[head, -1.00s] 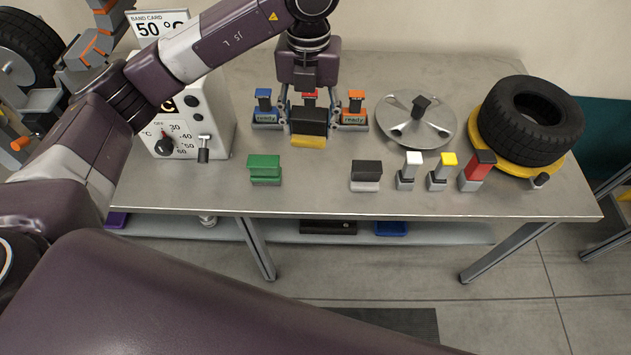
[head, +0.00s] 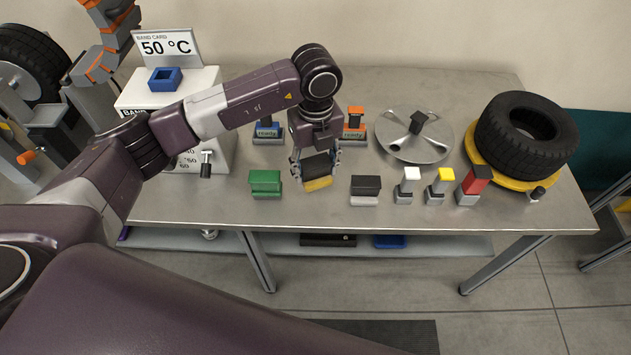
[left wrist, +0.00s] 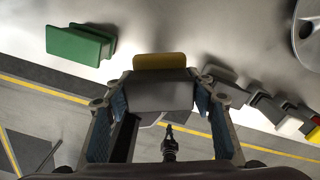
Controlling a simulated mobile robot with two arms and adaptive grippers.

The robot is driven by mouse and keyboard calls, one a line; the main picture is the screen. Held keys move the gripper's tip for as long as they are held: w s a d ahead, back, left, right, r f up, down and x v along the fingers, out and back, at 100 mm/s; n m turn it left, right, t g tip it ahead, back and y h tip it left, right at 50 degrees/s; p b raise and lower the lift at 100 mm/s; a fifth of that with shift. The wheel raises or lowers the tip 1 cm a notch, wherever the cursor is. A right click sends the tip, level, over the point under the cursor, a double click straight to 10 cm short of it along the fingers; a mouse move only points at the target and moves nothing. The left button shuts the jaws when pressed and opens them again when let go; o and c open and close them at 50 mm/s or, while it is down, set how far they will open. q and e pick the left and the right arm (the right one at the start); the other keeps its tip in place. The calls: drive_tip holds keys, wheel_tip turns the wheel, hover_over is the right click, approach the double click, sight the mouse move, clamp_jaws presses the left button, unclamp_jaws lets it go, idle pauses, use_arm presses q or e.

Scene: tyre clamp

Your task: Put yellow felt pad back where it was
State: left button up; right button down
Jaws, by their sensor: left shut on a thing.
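The yellow felt pad (head: 318,184) is a yellow strip under a dark block. My left gripper (head: 317,168) is shut on its dark block, between the green block and the black-and-grey block, near the front of the table. In the left wrist view the yellow felt (left wrist: 160,61) sticks out beyond the dark block between the fingers of my left gripper (left wrist: 160,92). I cannot tell whether the pad touches the table. My right gripper is not in view.
The green block (head: 265,183) stands left of the pad and the black-and-grey block (head: 365,189) right of it. Behind are two "ready" holders, a metal disc (head: 414,138) and a tyre (head: 527,136). A box with a dial stands left.

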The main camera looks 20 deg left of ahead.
use_arm(q)
wheel_tip(320, 180, down, 6)
drive_tip(key=shift+f+p, duration=0.1)
drive_tip(key=shift+p, duration=0.4)
drive_tip(key=shift+f, duration=0.25)
drive_tip(key=shift+f, duration=0.2)
drive_tip(key=o, duration=1.1)
drive_tip(key=shift+r, duration=0.2)
